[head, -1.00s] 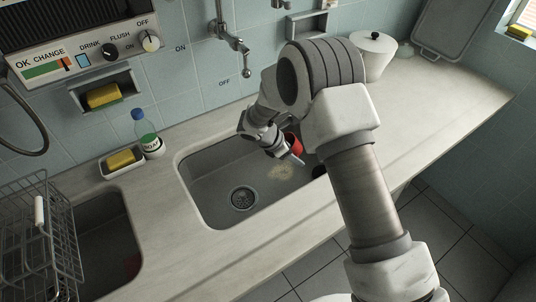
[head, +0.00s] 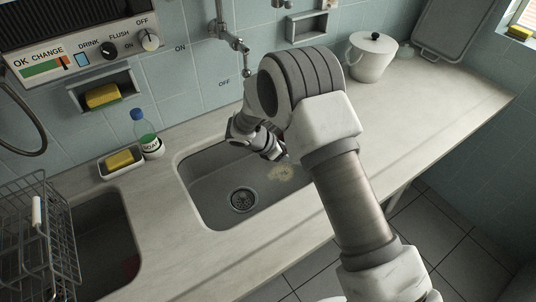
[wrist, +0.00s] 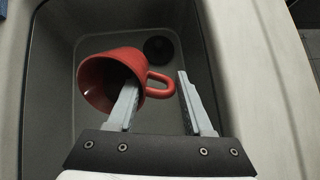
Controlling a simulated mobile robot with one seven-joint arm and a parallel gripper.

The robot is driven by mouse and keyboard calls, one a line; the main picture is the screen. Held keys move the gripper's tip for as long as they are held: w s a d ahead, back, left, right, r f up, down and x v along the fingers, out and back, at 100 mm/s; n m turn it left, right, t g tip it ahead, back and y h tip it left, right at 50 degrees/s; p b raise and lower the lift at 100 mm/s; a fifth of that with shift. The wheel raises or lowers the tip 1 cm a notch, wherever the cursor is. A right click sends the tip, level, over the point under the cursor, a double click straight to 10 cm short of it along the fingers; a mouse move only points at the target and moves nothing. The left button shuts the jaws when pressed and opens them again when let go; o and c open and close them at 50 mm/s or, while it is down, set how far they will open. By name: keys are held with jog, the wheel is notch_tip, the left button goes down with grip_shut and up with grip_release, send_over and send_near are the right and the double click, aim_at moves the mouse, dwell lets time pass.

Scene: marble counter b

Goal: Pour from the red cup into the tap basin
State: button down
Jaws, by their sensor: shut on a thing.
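The red cup (wrist: 118,72) is tipped on its side over the tap basin (head: 212,178), its mouth facing lower left in the wrist view. My gripper (wrist: 157,84) is shut on it at the handle side; one finger overlaps the mouth and wall, the other is past the handle. In the head view my gripper (head: 274,152) hangs over the basin's back right part and hides nearly all of the cup. A pale yellowish patch (head: 281,172) lies on the basin floor below it. The cup's inside is dark, so its contents cannot be told.
The tap (head: 228,38) is on the wall behind the basin. A drain (head: 242,199) is in the basin floor. A soap bottle (head: 147,138) and a sponge dish (head: 122,162) stand left, near a wire rack (head: 38,245). A white lidded pot (head: 372,58) stands back right; counter before it is clear.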

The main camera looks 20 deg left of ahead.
jog(key=shift+s+a+r+t+h+b, duration=0.2)
jog(key=shift+r+t+h+b, duration=0.25)
jog(key=shift+t+h+b, duration=0.55)
jog(key=shift+s+a+r+t+h+b, duration=0.1)
jog(key=shift+a+r+t+h+b, duration=0.15)
jog(key=shift+r+t+h+b, duration=0.65)
dwell(2.1)
jog(key=shift+s+a+f+n+h+b, duration=0.1)
jog(key=shift+s+a+n+h+b, duration=0.1)
jog(key=shift+a+h+b, duration=0.3)
jog(key=shift+s+a+f+n+h+b, duration=0.1)
jog(key=shift+s+a+h+b, duration=0.15)
jog(key=shift+h, duration=0.45)
dwell(0.5)
jog(key=w+d+f+g+y+p, duration=0.2)
jog(key=d+g+y+p, duration=0.2)
jog(key=y+p, duration=0.2)
jog(key=w+d+f+m+g+y+p, duration=0.1)
jog(key=w+d+f+g+y+p, duration=0.1)
jog(key=y+p, duration=0.5)
jog(key=shift+w+d+f+g+y+p, duration=0.35)
jog(key=shift+d+f+g+p, duration=0.15)
jog(key=shift+d+f+g, duration=0.5)
